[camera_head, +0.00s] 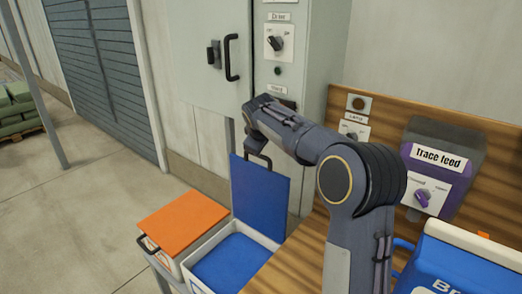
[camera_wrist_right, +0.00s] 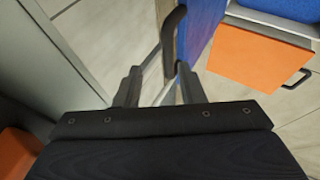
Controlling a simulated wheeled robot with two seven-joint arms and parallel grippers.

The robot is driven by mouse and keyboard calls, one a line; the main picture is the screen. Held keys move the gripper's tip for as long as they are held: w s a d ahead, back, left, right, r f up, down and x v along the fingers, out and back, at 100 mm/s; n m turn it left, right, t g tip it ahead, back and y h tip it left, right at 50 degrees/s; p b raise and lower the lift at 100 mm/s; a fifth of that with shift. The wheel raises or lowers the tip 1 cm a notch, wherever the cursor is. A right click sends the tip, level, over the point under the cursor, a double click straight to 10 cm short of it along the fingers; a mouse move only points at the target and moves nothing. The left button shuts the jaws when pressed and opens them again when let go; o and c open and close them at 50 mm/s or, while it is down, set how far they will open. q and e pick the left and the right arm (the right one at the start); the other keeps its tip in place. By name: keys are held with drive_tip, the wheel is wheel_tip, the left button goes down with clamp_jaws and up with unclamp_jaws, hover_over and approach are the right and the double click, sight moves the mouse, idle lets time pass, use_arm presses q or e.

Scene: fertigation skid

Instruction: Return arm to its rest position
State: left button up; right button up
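My right arm (camera_head: 350,185) comes in from the lower right and reaches up and left across the head view. My right gripper (camera_head: 254,140) points down close above the raised blue lid (camera_head: 262,198). In the right wrist view my right gripper (camera_wrist_right: 158,80) has its two fingers apart, with nothing held between them. The lid's black handle (camera_wrist_right: 172,38) lies just beyond the fingertips, nearest the right-hand finger. I cannot tell whether they touch. My left gripper is not in view.
The blue lid stands open on a white bin (camera_head: 207,250) with blue inside. An orange-lidded bin (camera_head: 185,222) stands left of it. A grey cabinet (camera_head: 205,45) with knobs is behind. A wooden panel carries a trace feed unit (camera_head: 440,165); a blue-and-white container (camera_head: 455,265) is lower right.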

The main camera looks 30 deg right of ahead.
idle(0.4)
drive_tip(key=s+a+f+m+y, duration=0.2)
drive_tip(key=s+a, duration=0.4)
drive_tip(key=s, duration=0.7)
drive_tip(key=s+a+f+m+y, duration=0.2)
drive_tip(key=s+a, duration=0.5)
drive_tip(key=s, duration=0.6)
drive_tip(key=s+a+f+m+g+y, duration=0.1)
drive_tip(key=s+a+f+m+y, duration=0.2)
drive_tip(key=s, duration=0.9)
drive_tip(key=a+f+y, duration=0.1)
drive_tip(key=a+f, duration=0.2)
drive_tip(key=a, duration=0.1)
drive_tip(key=shift+s, duration=0.4)
